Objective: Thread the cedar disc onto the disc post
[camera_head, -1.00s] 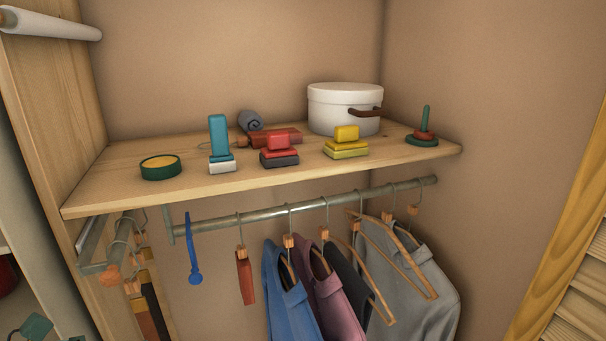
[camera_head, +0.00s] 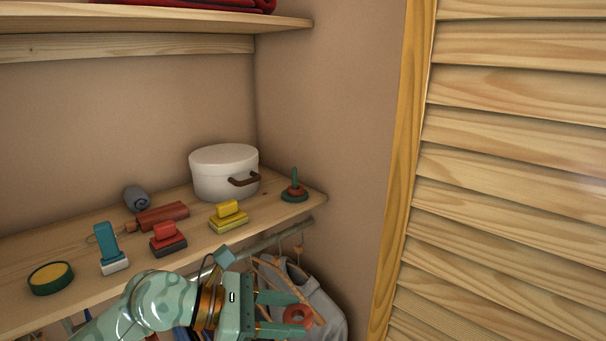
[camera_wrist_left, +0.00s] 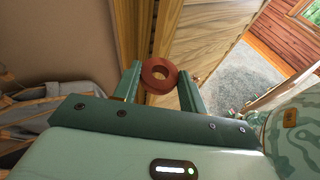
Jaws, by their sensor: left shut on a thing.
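The cedar disc (camera_head: 297,314) is a reddish-brown ring with a hole. My left gripper (camera_head: 296,313) is shut on it, below and in front of the shelf's right end. In the left wrist view the disc (camera_wrist_left: 159,75) sits between the two green fingertips (camera_wrist_left: 159,80), its hole facing the camera. The disc post (camera_head: 295,178) is a green peg on a round green base at the shelf's right end. A reddish ring lies around the post's foot. The held disc is apart from the post. My right gripper is not in view.
The shelf (camera_head: 289,217) also bears a white round box (camera_head: 222,172), yellow blocks (camera_head: 228,217), red blocks (camera_head: 166,238), a teal block (camera_head: 106,243) and a green tin (camera_head: 50,278). Clothes (camera_head: 318,295) hang below. A louvred door (camera_head: 510,180) stands at right.

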